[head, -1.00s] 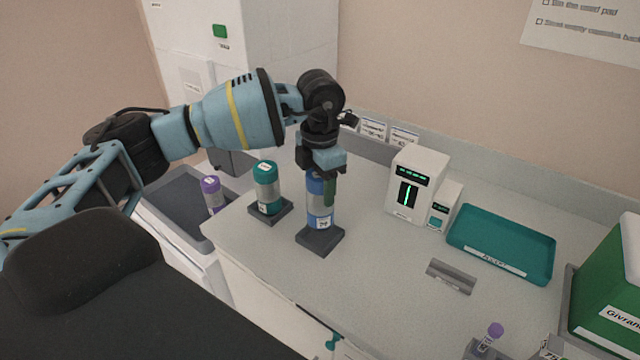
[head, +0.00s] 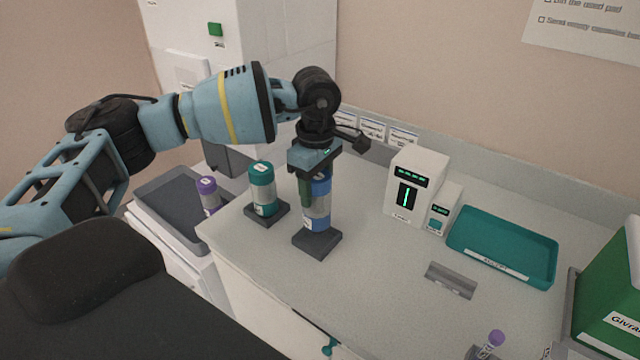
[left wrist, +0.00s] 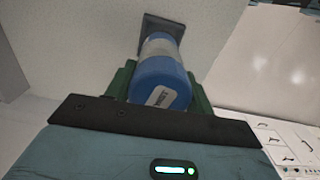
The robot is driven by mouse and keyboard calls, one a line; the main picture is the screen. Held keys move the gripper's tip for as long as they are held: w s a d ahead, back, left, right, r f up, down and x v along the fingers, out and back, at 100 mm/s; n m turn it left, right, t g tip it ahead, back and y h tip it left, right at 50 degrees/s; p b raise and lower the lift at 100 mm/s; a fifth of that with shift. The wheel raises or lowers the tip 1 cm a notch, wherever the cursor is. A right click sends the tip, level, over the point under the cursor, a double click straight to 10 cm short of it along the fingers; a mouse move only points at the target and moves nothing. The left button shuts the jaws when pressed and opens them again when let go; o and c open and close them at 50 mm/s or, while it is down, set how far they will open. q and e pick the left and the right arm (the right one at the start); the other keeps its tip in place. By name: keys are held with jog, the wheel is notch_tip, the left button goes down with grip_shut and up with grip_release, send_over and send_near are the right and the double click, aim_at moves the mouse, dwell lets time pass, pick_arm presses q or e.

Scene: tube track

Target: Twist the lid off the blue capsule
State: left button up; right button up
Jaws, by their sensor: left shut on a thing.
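The blue capsule (head: 318,212) stands upright in a dark square base (head: 317,242) on the counter. Its clear middle shows below the blue lid. My left gripper (head: 314,185) comes down from above and is shut on the blue lid, with green fingers on its sides. In the left wrist view the blue lid (left wrist: 160,85) with a white label sits between the green fingers (left wrist: 158,88). The dark base (left wrist: 163,27) shows beyond it. My right gripper is not in view.
A teal-lidded capsule (head: 262,190) stands in its own base just left. A purple-capped capsule (head: 208,194) is at a grey bin (head: 165,195). A white device (head: 413,185) and a teal tray (head: 500,247) are to the right. The counter in front is mostly clear.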

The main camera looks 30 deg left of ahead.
aim_at(316, 204)
pick_arm(q)
jog(key=m, duration=0.1)
jog(key=m+b, duration=0.1)
jog(key=shift+f+m, duration=0.25)
jog(key=shift+m, duration=0.15)
jog(key=shift+f, duration=0.9)
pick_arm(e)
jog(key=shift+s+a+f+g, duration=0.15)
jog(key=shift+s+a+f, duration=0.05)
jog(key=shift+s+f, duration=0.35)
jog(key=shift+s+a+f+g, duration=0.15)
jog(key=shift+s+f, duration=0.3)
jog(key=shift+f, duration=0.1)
pick_arm(q)
jog(key=shift+f, duration=0.1)
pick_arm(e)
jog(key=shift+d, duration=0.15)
pick_arm(q)
jog(key=shift+f, duration=0.55)
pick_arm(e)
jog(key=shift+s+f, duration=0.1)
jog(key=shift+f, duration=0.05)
pick_arm(q)
jog(key=shift+f+b, duration=0.2)
jog(key=shift+b, duration=0.1)
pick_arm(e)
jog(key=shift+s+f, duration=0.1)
